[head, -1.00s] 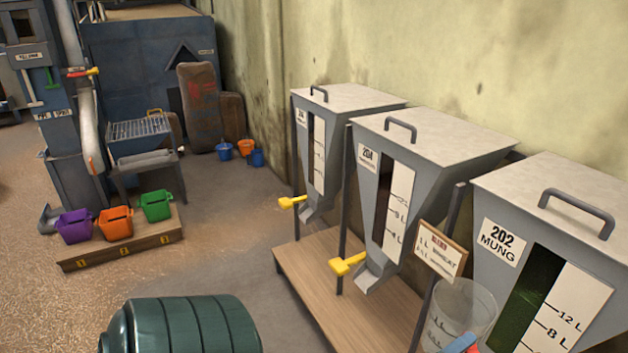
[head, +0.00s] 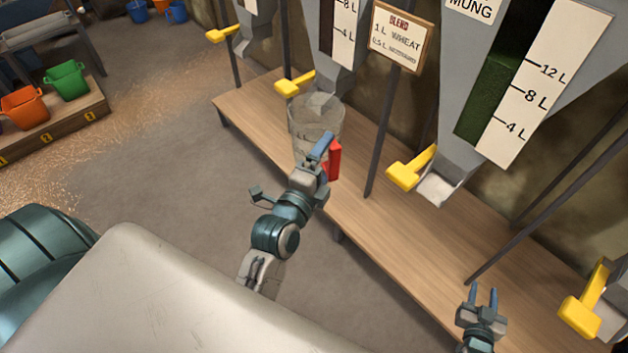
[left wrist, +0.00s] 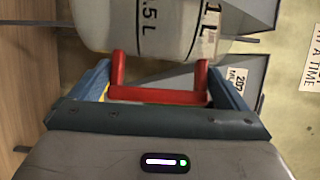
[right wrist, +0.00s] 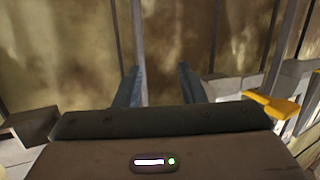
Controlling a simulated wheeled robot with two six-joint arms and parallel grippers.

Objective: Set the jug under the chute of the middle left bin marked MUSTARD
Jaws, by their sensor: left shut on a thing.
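The clear jug (head: 309,117) with a red handle (head: 334,160) is just below and in front of the chute (head: 336,78) of the bin left of MUNG. That bin's name label is out of view. Whether the jug rests on the wooden platform (head: 250,108) I cannot tell. My left gripper (head: 322,148) is shut on the handle; in the left wrist view the handle (left wrist: 160,95) lies between its fingers and the jug wall (left wrist: 165,25) shows volume marks. My right gripper (head: 483,297) is open and empty, low at the right by the platform.
Yellow chute levers (head: 294,85) stick out at each bin. A dark post (head: 385,135) with the BLEND sign (head: 401,38) stands right of the jug. The MUNG chute (head: 440,187) overhangs the platform. Orange (head: 25,107) and green buckets stand at the far left.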

